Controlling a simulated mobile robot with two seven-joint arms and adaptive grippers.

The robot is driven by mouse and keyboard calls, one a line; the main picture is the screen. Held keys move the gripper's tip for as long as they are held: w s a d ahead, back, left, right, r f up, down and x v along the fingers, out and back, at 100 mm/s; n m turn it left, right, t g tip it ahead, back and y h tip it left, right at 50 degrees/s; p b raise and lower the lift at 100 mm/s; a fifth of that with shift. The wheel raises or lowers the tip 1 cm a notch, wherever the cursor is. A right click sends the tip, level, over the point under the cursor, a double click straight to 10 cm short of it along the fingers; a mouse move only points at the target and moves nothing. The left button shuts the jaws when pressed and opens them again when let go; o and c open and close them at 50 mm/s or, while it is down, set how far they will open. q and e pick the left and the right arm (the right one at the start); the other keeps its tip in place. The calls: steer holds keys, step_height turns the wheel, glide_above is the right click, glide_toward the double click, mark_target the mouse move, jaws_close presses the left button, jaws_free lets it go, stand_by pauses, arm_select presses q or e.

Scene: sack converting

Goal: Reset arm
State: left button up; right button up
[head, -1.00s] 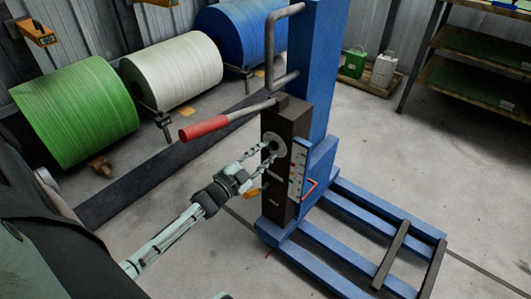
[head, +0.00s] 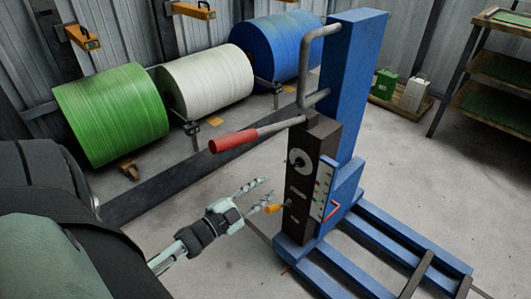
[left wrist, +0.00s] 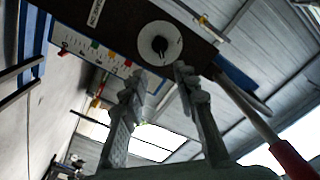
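My left gripper (head: 266,190) is open and empty, with its two fingers spread, just left of the dark control box (head: 306,222) on the blue lift stacker (head: 352,90). It is apart from the round silver dial (head: 299,161) on that box. In the left wrist view, the open fingers (left wrist: 160,82) frame a gap below the dial (left wrist: 160,43). My right gripper is not in view.
A red-handled lever (head: 234,141) juts left from the top of the box, above my left gripper. Green (head: 110,112), white (head: 205,80) and blue (head: 280,48) rolls stand behind. The stacker's blue legs (head: 400,232) extend right. Open floor lies left of the stacker.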

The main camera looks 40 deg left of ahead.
arm_select(q)
steer(key=s+d+f+n+g+y, duration=0.2)
steer(key=f+n+g, duration=0.15)
steer(key=f, duration=0.25)
steer(key=s+d+f+n+g+y, duration=0.2)
steer(key=s+f+n+g, duration=0.1)
steer(key=f+g, duration=0.3)
steer(key=s+d+f+n+g, duration=0.1)
steer(key=s+d+f+g, duration=0.1)
steer(key=s, duration=0.3)
steer(key=s+d+f+n+g+h, duration=0.1)
steer(key=s+d+f+g, duration=0.2)
steer(key=s+d, duration=0.2)
steer(key=shift+s+d, duration=0.25)
steer(key=shift+s, duration=0.05)
steer(key=shift+g, duration=0.25)
stand_by(1.7)
